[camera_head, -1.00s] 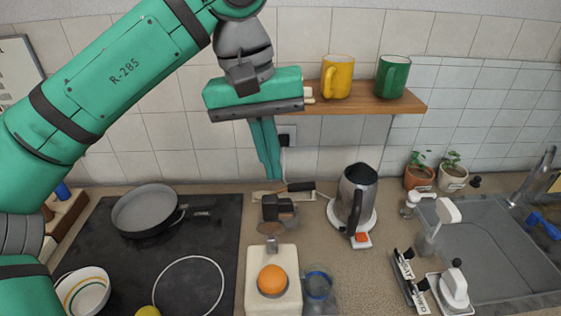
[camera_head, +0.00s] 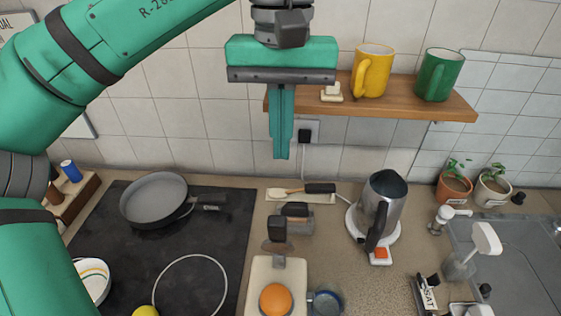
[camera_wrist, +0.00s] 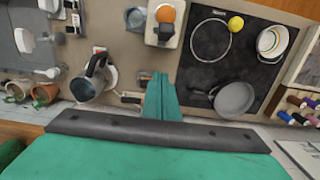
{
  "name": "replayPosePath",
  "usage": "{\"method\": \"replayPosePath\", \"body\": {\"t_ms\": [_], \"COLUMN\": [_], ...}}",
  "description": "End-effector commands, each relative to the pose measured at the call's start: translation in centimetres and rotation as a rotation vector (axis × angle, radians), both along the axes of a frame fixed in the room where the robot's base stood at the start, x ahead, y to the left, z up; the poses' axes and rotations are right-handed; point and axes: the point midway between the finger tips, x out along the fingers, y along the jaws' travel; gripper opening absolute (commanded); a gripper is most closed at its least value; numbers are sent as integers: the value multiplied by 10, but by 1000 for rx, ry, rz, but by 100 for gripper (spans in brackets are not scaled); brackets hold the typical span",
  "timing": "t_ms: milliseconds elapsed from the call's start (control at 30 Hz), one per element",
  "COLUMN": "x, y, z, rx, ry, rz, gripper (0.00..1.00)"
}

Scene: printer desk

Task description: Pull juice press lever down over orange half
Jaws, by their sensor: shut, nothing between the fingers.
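The juice press (camera_head: 262,275) stands on the counter, a cream base with an orange half (camera_head: 276,299) on it, cut off by the bottom edge. Its dark-gripped lever (camera_head: 278,228) is raised behind the orange. My gripper (camera_head: 281,157) is shut and empty, its teal fingers pointing down. It appears above and behind the press, apart from the lever. In the wrist view, the orange half (camera_wrist: 166,14) and press are at the top centre, beyond my fingertips (camera_wrist: 162,82).
A kettle (camera_head: 378,205) stands right of the press, and a glass (camera_head: 326,301) beside its base. A pan (camera_head: 155,198) sits on the black hob at left. A wooden shelf (camera_head: 400,103) with yellow and green mugs is close to my gripper's right.

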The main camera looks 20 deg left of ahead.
Motion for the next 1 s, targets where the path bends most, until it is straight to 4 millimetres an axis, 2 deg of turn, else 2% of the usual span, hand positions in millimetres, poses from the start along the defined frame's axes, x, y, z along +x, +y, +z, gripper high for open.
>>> {"method": "replayPosePath", "body": {"t_ms": [500,700,1000], "x": [-5,-31,-42], "y": [2,-6,-10], "z": [-92,-95,-97], "rx": [1,1,0], "ry": [1,-1,0], "rz": [5,4,4], "gripper": [0,0,0]}}
